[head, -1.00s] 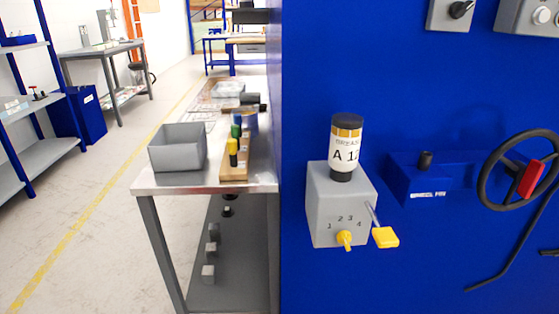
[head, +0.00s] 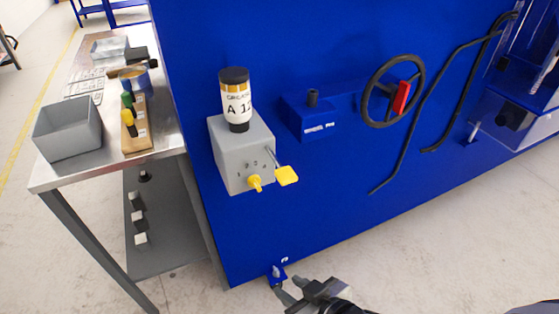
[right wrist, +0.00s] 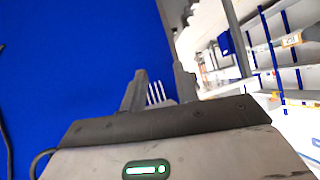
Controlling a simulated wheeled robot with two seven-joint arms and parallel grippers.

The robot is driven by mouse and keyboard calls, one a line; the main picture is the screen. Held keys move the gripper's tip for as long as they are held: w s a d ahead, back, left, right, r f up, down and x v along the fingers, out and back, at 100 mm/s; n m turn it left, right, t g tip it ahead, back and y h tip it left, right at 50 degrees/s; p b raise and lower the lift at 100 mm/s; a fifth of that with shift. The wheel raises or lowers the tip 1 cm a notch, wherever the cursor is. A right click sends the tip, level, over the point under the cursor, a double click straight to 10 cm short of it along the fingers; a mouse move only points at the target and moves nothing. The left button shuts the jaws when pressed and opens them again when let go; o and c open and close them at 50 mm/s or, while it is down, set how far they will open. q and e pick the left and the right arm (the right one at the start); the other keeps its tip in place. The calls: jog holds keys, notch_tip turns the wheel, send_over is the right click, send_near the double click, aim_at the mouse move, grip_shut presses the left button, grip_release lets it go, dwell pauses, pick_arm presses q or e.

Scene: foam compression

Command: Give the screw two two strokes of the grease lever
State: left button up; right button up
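The grease unit is a grey box (head: 240,148) on the blue wall, with a dark-capped cartridge (head: 237,103) standing upright on top, its label reading "A 12" where legible. Its front has the numbers 1 to 4 around a yellow selector knob (head: 254,183); which number it points at is too small to tell. The grease lever, a thin rod with a yellow paddle (head: 287,176), sticks out at the box's right. My right gripper (head: 291,290) is low at the bottom edge, well below the lever, touching nothing I can see. In the right wrist view its fingers (right wrist: 160,88) stand apart, empty. My left gripper is out of view.
Right of the box are a blue block (head: 306,120) with a black knob and a black handwheel (head: 394,91) with a red handle. A small blue fitting (head: 277,273) sits low on the wall near my right gripper. A metal bench (head: 165,137) with a grey bin (head: 68,130) stands left.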

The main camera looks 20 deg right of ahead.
dwell(0.3)
grip_shut()
dwell(1.6)
